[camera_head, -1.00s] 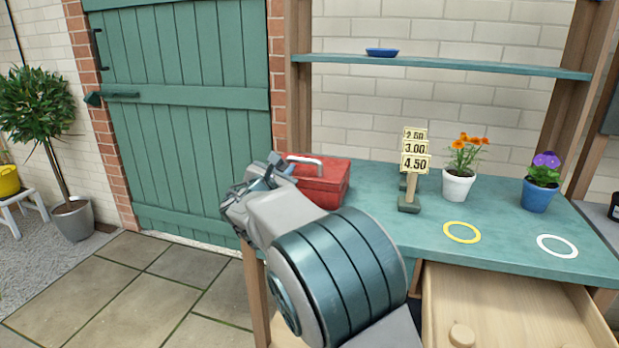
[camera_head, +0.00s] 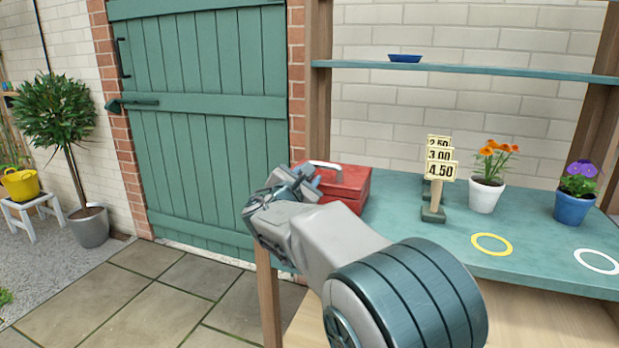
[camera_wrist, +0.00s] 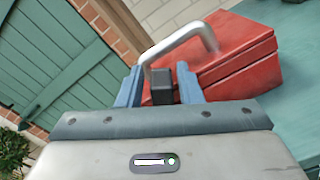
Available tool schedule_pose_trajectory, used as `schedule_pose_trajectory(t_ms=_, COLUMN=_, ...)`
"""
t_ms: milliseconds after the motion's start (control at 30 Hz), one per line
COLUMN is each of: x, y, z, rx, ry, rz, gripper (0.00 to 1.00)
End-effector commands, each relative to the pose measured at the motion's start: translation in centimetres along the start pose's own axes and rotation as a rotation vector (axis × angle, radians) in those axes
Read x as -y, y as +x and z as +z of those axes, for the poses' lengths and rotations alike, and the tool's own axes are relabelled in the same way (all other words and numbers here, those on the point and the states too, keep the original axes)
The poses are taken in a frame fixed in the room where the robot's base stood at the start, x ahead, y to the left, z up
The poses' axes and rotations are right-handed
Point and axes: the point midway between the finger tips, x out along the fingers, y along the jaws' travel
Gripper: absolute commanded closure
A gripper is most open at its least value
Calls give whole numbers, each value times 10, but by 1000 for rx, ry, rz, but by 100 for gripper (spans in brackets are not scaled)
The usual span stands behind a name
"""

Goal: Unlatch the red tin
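The red tin (camera_head: 346,184) stands closed at the left end of the green bench, with a pale bar handle (camera_head: 326,169) on top. It fills the upper right of the wrist view (camera_wrist: 235,52), where its grey handle (camera_wrist: 180,38) arches over the lid. My gripper (camera_head: 308,180) is at the tin's left front side in the head view. In the wrist view, its two blue fingers (camera_wrist: 161,84) stand apart with a dark block (camera_wrist: 161,88), perhaps the latch, showing between them. I cannot tell whether the fingers touch it.
On the bench (camera_head: 400,232) stand price signs (camera_head: 440,171), a white pot of orange flowers (camera_head: 486,194) and a blue pot of purple flowers (camera_head: 573,207). A yellow ring (camera_head: 491,244) and a white ring (camera_head: 597,262) mark the top. A shelf (camera_head: 480,70) holds a blue dish (camera_head: 405,58).

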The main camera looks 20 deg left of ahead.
Motion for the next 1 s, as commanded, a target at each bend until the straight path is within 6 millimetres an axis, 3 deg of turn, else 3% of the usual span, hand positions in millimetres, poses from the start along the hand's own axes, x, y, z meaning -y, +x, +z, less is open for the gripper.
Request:
schedule_pose_trajectory(t_ms=300, x=2, y=1, z=2, rx=3, ry=0, rz=-3, gripper=58)
schedule_pose_trajectory(t_ms=433, x=2, y=-8, z=1, rx=1, ry=-1, rz=-2, gripper=58)
schedule_pose_trajectory(t_ms=1000, x=0, y=-122, z=0, rx=-1, ry=0, rz=1, gripper=58)
